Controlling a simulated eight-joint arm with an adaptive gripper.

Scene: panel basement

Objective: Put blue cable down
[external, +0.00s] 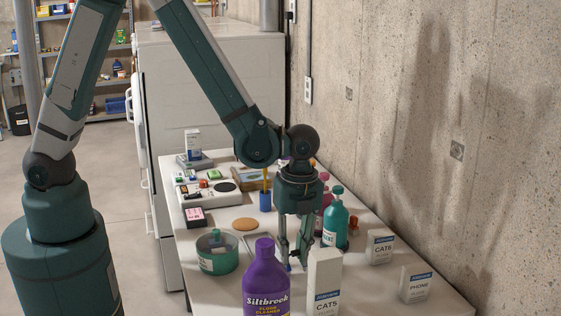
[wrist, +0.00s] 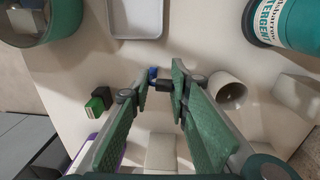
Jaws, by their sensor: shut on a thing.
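My gripper (external: 293,260) points down low over the white tabletop (external: 200,295), behind the purple bottle and the CAT5 box. In the wrist view its fingertips (wrist: 161,82) are closed on a small, thin item with a blue end and a black part, which I take to be the blue cable (wrist: 153,73). Only a short piece of it shows between the fingers. In the external view it is mostly hidden by the fingers. I cannot tell whether it touches the tabletop.
A purple bottle (external: 265,288) and CAT5 box (external: 323,283) stand in front; CAT6 (external: 380,248) and PHONE (external: 415,285) boxes stand right. A teal bottle (external: 335,224) is behind. A green tin (external: 217,262) is left. A pale tray (wrist: 135,33), cup (wrist: 230,91) and green-black block (wrist: 98,100) surround the fingers.

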